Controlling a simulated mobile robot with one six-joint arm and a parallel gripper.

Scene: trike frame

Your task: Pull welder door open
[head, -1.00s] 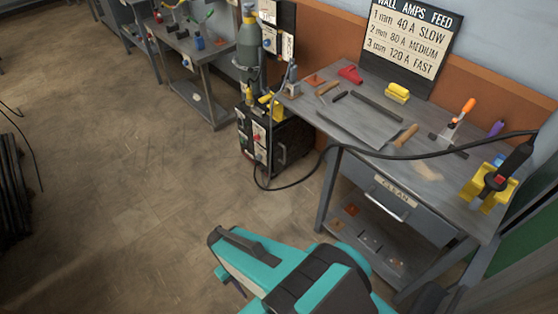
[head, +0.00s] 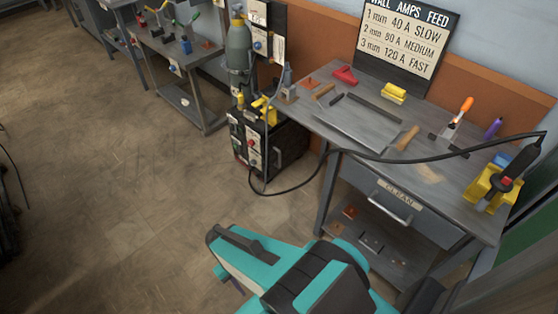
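The welder (head: 254,146) is a black box on the floor, left of the workbench, with a pale control panel with red knobs on its front. A dark side panel (head: 289,143) with a pale handle, which looks like its door, faces the bench side and appears closed. A gas cylinder (head: 239,48) stands behind the welder. My teal and black arm reaches in from the bottom edge. My gripper (head: 222,273) shows only as a small part below the arm's end, over bare floor, well short of the welder. Its fingers are mostly hidden.
The grey workbench (head: 345,122) carries several tools, and its drawer (head: 385,190) is marked CLEAN. A black cable (head: 290,188) loops from the welder across the bench to a torch in a yellow holder (head: 483,187). A second bench (head: 180,58) stands behind. The floor (head: 120,200) at left is clear.

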